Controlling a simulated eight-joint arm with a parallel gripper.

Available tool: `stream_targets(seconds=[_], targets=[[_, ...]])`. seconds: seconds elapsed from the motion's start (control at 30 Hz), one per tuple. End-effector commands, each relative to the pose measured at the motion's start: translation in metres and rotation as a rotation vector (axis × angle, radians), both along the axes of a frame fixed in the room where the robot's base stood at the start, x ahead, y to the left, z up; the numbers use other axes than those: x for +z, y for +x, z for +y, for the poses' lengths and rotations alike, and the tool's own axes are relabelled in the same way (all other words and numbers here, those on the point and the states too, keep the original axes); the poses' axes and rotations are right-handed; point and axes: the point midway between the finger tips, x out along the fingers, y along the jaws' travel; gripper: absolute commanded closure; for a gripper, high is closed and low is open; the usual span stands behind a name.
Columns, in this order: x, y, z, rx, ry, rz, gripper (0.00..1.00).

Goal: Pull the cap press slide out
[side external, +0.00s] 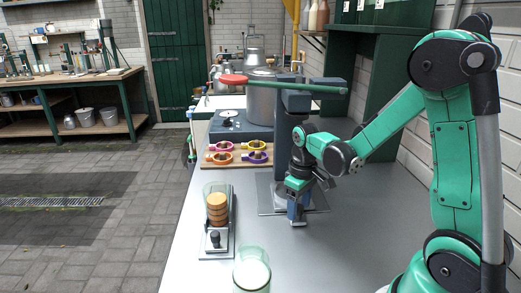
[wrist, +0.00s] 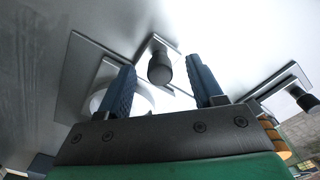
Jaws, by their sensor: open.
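The cap press (side external: 296,103) is a dark grey column with a long green lever ending in a red knob, on a metal base plate (side external: 322,204). My gripper (side external: 297,213) is low at the front of this base. In the wrist view my gripper (wrist: 161,66) is open, its two blue fingers apart. A black knob (wrist: 159,70) on a small metal slide plate (wrist: 152,42) shows between the fingertips in that picture. I cannot tell whether either finger touches it. In the side view my gripper mostly hides the slide and knob.
A dispenser (side external: 215,240) with stacked orange-brown discs and its own black knob stands to the left. A glass jar (side external: 252,272) stands at the front. A wooden board (side external: 212,160) with several coloured rings lies behind. Counter between dispenser and press is clear.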

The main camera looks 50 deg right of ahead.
Motion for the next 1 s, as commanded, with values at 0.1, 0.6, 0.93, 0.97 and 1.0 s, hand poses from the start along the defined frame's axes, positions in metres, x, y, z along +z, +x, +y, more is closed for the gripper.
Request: stream_targets(seconds=[0.1,0.6,0.93,0.97,1.0], targets=[[-0.0013,-0.0002,0.0001,0.0,0.0,0.0,0.4],[-0.0009,-0.0001,0.0001,0.0,0.0,0.0,1.0],[-0.0008,0.0,0.0002,0.0,0.0,0.0,1.0],[-0.0008,0.0,0.0002,0.0,0.0,-0.001,1.0],[-0.0007,0.0,0.0002,0.0,0.0,-0.001,1.0]])
